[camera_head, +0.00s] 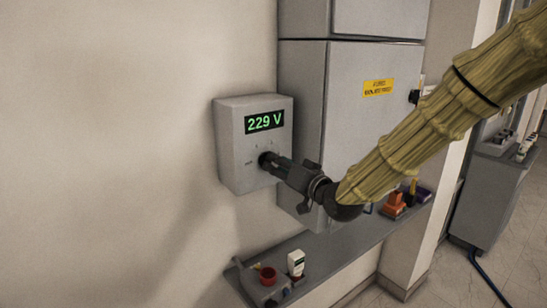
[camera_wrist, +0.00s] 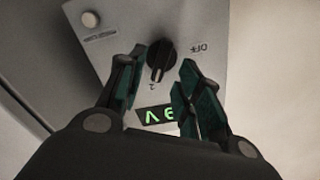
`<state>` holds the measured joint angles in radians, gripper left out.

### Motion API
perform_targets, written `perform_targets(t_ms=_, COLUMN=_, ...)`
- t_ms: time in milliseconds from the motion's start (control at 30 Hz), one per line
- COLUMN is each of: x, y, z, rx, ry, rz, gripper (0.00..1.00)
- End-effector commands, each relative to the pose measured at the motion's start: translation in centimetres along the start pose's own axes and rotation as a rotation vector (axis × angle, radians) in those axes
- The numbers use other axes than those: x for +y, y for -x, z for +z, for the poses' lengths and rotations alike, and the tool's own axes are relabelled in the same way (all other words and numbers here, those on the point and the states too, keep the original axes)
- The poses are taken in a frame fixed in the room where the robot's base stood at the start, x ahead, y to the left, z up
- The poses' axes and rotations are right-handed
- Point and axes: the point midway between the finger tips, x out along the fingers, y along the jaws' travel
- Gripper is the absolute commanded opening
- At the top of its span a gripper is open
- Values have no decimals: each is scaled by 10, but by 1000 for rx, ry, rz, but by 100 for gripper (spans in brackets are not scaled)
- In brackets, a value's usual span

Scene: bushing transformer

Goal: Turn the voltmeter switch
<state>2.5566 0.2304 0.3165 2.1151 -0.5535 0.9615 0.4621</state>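The voltmeter box (camera_head: 235,150) is a grey case on the wall with a green display (camera_head: 264,121) reading 229 V. Its black rotary switch (camera_head: 266,160) is below the display. In the wrist view the switch (camera_wrist: 160,55) shows upside down, with an OFF mark to its right and a 2 below it. My gripper (camera_head: 278,164) reaches in from the right toward the switch. In the wrist view the two fingers (camera_wrist: 160,80) are apart, one on each side of the switch, with gaps visible. The display is partly hidden by the fingers there.
A larger grey cabinet (camera_head: 370,110) with a yellow label (camera_head: 378,88) stands right of the box. A grey shelf (camera_head: 335,255) below holds a red round part (camera_head: 267,276), a white device (camera_head: 296,263) and orange items (camera_head: 393,204). The wall at left is clear.

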Motion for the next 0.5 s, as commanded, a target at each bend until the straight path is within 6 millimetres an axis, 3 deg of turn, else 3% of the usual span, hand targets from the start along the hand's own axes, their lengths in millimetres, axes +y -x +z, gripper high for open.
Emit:
perform_targets(t_ms=200, x=0, y=-21, z=-1, rx=0, ry=0, rz=0, gripper=35)
perform_targets(t_ms=500, x=0, y=-26, z=0, rx=0, ry=-1, rz=0, gripper=35)
